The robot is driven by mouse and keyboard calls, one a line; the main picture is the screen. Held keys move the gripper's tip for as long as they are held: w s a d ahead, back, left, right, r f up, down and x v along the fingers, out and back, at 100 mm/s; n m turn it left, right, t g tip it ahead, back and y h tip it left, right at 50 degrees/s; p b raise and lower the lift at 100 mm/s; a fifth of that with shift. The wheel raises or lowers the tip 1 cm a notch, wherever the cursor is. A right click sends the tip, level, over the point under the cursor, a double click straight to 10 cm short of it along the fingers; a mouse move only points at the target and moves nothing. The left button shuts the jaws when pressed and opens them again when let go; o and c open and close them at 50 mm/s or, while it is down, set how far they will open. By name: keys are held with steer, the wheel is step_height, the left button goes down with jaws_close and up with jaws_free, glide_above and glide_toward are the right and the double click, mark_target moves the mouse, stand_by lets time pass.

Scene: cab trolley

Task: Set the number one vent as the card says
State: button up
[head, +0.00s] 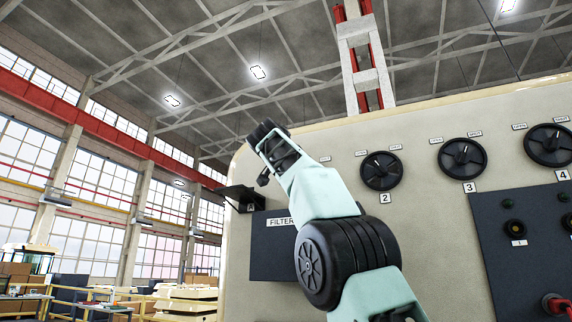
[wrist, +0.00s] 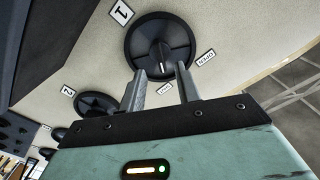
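The number one vent (wrist: 150,42) is a round black dial with a raised grip bar across its middle. It fills the upper middle of the wrist view, beside its number plate 1 (wrist: 121,12). An OPEN label (wrist: 206,58) and a SHUT label (wrist: 165,90) sit by its rim. My gripper (wrist: 160,72) is open and empty. Its two fingers are apart, at the dial's near edge, on either side of the line of the grip bar; I cannot tell whether they touch. In the head view my arm hides this vent. I cannot make out a readable card.
Vents two (head: 381,170), three (head: 462,157) and four (head: 548,145) run along the cream panel to the right. A dark FILTER panel (head: 275,255) and a small black ledge (head: 240,196) are left of my arm. A dark control box (head: 520,240) stands lower right.

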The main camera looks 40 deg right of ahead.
steer(key=b+v, duration=0.2)
steer(key=v, duration=1)
steer(key=shift+w, duration=0.1)
